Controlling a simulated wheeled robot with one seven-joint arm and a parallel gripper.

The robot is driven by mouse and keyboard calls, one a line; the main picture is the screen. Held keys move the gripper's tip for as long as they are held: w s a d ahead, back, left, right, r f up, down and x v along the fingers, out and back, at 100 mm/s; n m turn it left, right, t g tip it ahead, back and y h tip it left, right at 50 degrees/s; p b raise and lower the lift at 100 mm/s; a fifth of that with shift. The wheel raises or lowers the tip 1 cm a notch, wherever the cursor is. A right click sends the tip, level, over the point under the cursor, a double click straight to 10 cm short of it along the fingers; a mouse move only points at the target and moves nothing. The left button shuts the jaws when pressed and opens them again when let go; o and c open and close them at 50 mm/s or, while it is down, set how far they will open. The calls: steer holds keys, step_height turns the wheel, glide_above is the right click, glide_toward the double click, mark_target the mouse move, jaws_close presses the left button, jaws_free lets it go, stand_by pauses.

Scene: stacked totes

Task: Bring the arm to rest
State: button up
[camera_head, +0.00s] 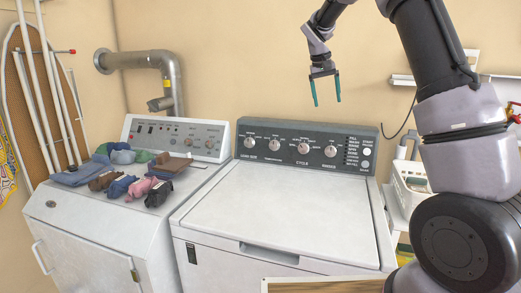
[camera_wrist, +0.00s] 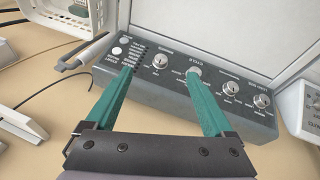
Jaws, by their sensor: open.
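My gripper (camera_head: 326,89) hangs in the air above the washer's control panel, pointing down, with its two green fingers apart and nothing between them. In the wrist view my gripper (camera_wrist: 162,70) shows both fingers spread over the dark panel with its knobs. My arm comes in from the upper right of the head view and bends over at the top, where part of it is out of frame.
A closed white washer (camera_head: 290,215) stands below my gripper. A white dryer (camera_head: 80,225) at left carries folded clothes (camera_head: 80,174) and rolled socks (camera_head: 158,194). A white basket (camera_head: 408,186) stands at right. A metal pipe (camera_head: 140,61) runs along the wall.

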steer(key=s+d+r+m+t+y, duration=0.15)
steer(key=s+r, duration=0.25)
steer(key=s, duration=0.7)
steer(key=s+d+r+t+y, duration=0.15)
steer(key=s+r, duration=0.35)
steer(key=s, duration=0.5)
steer(key=s+a+f+t+y, duration=0.1)
steer(key=s, duration=0.7)
steer(key=s+a+f+m+t+y, duration=0.1)
steer(key=s+f, duration=0.1)
steer(key=s, duration=0.7)
steer(key=shift+f, duration=0.2)
steer(key=shift+w, duration=0.1)
